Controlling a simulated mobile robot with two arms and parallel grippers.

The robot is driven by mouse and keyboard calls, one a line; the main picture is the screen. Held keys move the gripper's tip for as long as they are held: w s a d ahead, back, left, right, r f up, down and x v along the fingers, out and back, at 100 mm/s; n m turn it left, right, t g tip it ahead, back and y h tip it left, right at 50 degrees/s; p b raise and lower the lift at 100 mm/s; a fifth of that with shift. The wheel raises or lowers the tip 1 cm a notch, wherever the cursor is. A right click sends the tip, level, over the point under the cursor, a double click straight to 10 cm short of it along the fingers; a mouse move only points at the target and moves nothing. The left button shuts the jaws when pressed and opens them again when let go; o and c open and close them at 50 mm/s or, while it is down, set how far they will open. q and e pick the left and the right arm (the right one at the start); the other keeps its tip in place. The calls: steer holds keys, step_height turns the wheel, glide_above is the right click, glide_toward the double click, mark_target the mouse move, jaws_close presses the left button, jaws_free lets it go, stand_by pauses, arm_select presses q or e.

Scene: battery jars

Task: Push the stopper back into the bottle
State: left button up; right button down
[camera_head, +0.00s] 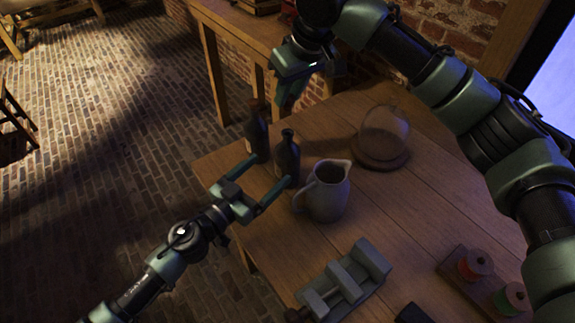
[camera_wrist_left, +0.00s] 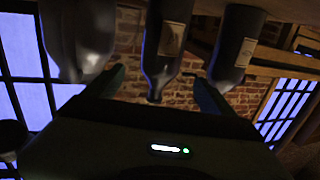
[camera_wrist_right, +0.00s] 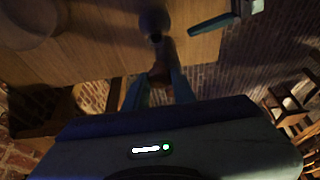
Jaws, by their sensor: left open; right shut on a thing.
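A dark bottle (camera_head: 288,158) with an open-looking mouth stands near the table's left edge. A second dark bottle (camera_head: 256,135) with a reddish-brown top stands just behind it, to its left. My left gripper (camera_head: 272,170) is open, with its fingers on either side of the first bottle. In the left wrist view this bottle (camera_wrist_left: 165,50) hangs inverted between the fingers, apart from both. My right gripper (camera_head: 287,102) points down above and behind the bottles. In the right wrist view a small brown piece, seemingly the stopper (camera_wrist_right: 158,76), is between its fingertips; the fingers hide it in the head view.
A grey jug (camera_head: 327,193) stands close to the right of the bottles. A glass dome (camera_head: 385,135) on a wooden base is farther right. A grey vise (camera_head: 345,280) and thread spools (camera_head: 474,265) lie towards the front. Bare tabletop lies between them.

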mark_target(288, 153)
arm_select(q)
steer(key=x, duration=0.9)
steer(key=shift+a, duration=0.1)
jaws_close()
arm_select(e)
steer(key=shift+f, duration=2.5)
